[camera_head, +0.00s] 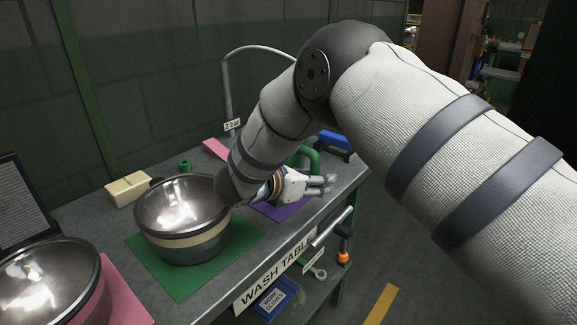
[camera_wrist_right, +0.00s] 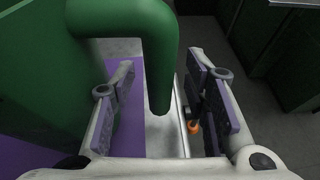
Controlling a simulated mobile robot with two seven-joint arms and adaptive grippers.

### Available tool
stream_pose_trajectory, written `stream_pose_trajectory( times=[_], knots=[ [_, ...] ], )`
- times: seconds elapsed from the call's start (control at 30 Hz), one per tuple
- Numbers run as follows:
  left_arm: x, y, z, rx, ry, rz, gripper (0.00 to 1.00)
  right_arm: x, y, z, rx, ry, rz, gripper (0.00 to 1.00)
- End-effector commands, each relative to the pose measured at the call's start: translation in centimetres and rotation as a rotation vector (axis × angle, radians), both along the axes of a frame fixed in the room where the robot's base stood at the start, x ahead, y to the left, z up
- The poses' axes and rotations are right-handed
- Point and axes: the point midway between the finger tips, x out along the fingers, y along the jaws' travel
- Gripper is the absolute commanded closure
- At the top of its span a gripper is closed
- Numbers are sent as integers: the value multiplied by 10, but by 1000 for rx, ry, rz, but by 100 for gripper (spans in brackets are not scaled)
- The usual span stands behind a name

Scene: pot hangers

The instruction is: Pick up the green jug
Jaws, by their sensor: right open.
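The green jug (camera_head: 313,158) is mostly hidden behind my right arm in the head view; only a green curved part shows. In the right wrist view the jug's body (camera_wrist_right: 40,85) fills the left side, and its thick handle (camera_wrist_right: 162,65) bends down between my fingers. My right gripper (camera_head: 328,183) is open beside the jug, over the table's front edge. In the wrist view its two purple-padded fingers (camera_wrist_right: 168,98) stand on either side of the handle's lower end, with a gap visible on both sides. My left gripper is not in view.
A purple mat (camera_head: 278,210) lies under the jug area. A steel pot (camera_head: 185,235) stands on a green mat (camera_head: 245,238), and another pot (camera_head: 45,285) is at lower left. A hooked pipe (camera_head: 226,85) rises at the back. A blue object (camera_head: 335,140) lies beyond the jug.

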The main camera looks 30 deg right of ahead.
Motion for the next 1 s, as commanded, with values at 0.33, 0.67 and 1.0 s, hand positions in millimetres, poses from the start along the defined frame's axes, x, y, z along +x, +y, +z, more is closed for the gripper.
stream_pose_trajectory(
  times=[0.33,0.67,1.0],
  knots=[
    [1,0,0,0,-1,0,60,0,1,1,-1,-2,1,100],
    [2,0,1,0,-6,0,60,0,1,9,-2,-5,0,100],
    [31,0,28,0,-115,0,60,-44,7,99,-2,-26,2,100]
  ],
)
